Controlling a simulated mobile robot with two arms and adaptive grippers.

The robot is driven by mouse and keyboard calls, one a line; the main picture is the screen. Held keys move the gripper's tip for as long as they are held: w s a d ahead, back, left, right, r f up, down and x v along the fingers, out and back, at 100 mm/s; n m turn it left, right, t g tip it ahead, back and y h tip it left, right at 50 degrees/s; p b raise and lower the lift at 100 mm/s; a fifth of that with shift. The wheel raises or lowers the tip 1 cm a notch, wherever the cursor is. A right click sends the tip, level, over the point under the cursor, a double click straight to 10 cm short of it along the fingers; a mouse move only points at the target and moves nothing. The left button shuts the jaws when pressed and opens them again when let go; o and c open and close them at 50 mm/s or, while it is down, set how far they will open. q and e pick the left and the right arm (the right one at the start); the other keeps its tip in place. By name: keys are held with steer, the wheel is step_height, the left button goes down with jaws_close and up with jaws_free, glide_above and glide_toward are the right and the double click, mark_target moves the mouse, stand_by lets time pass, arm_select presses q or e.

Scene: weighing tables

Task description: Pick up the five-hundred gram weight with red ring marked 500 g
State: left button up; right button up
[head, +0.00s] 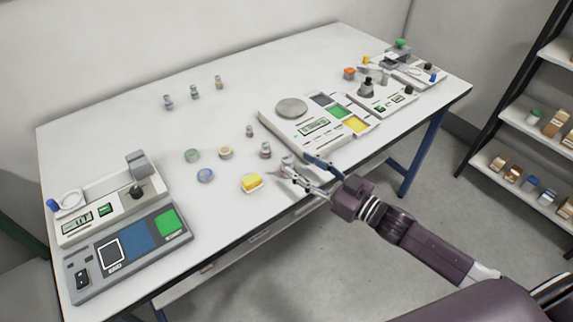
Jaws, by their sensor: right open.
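Two small metal weights with reddish bands stand near the middle of the white table. One weight (265,150) is nearer the front edge, and a smaller-looking weight (249,131) stands behind it. Their markings are too small to read, so I cannot tell which is 500 g. My right gripper (294,166) reaches in from the right over the front edge of the table. It is open, just right of the nearer weight and apart from it. A small pale shape shows at its fingers, but I cannot tell whether it is a separate object. My left gripper is not in view.
A scale with a round pan (291,108) stands behind my gripper. Several more weights (194,92) stand at the back. Other devices (125,248) fill the left end. The table's middle is mostly clear.

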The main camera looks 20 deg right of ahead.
mark_target(288, 158)
steer(key=x, duration=0.5)
steer(key=shift+s+a+p, duration=0.2)
steer(key=shift+p, duration=0.15)
jaws_close()
